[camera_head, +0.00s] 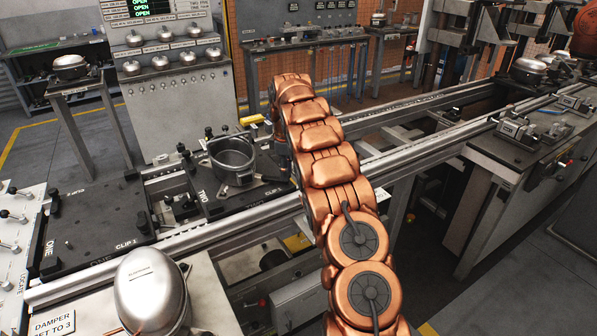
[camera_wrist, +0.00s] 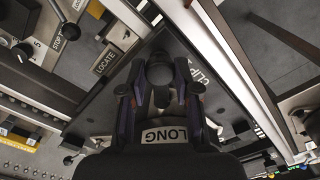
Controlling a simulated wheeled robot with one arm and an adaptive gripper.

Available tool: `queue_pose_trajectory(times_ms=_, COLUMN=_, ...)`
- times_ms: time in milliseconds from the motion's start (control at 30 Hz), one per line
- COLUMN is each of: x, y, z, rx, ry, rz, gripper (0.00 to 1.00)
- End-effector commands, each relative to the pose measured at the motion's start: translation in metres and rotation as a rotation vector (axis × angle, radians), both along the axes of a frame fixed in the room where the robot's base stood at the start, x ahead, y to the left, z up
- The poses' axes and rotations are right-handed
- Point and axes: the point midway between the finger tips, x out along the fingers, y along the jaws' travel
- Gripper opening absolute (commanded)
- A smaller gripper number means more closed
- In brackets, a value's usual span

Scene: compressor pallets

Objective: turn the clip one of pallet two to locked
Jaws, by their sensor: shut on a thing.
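In the wrist view my gripper (camera_wrist: 160,95) has its two dark fingers closed around a round dark knob (camera_wrist: 160,73). The knob sits beside a "CLIP" label (camera_wrist: 193,72) on a dark pallet plate (camera_wrist: 125,85); the label's number is not readable. In the head view pallet two (camera_head: 207,205), marked "TWO", lies on the rail line with an open metal pot (camera_head: 232,158) on it. My copper arm reaches over its right side and hides the gripper's fingertips and the clip there. I cannot tell which way the clip is turned.
Pallet one (camera_head: 85,232) with its "CLIP 1" label lies to the left. A closed metal compressor (camera_head: 150,292) stands in front on a bench. A panel with several domes (camera_head: 165,70) stands behind. Rails (camera_head: 400,150) run to the upper right.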

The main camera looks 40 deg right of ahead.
Motion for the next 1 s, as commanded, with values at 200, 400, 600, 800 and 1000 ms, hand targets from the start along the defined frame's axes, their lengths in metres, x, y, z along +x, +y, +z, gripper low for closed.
queue_pose_trajectory(times_ms=200, x=0.0008, y=0.0042, z=-0.0005, rx=0.002, ry=0.003, rz=0.016, gripper=0.00)
queue_pose_trajectory(times_ms=400, x=0.0006, y=0.0036, z=-0.0006, rx=0.002, ry=0.003, rz=0.014, gripper=0.00)
queue_pose_trajectory(times_ms=600, x=0.0005, y=0.0029, z=-0.0004, rx=0.002, ry=0.003, rz=0.013, gripper=0.50)
queue_pose_trajectory(times_ms=800, x=0.0006, y=0.0022, z=-0.0002, rx=0.001, ry=0.001, rz=0.011, gripper=0.57)
queue_pose_trajectory(times_ms=1000, x=0.0008, y=0.0022, z=0.0012, rx=0.001, ry=0.001, rz=0.011, gripper=0.57)
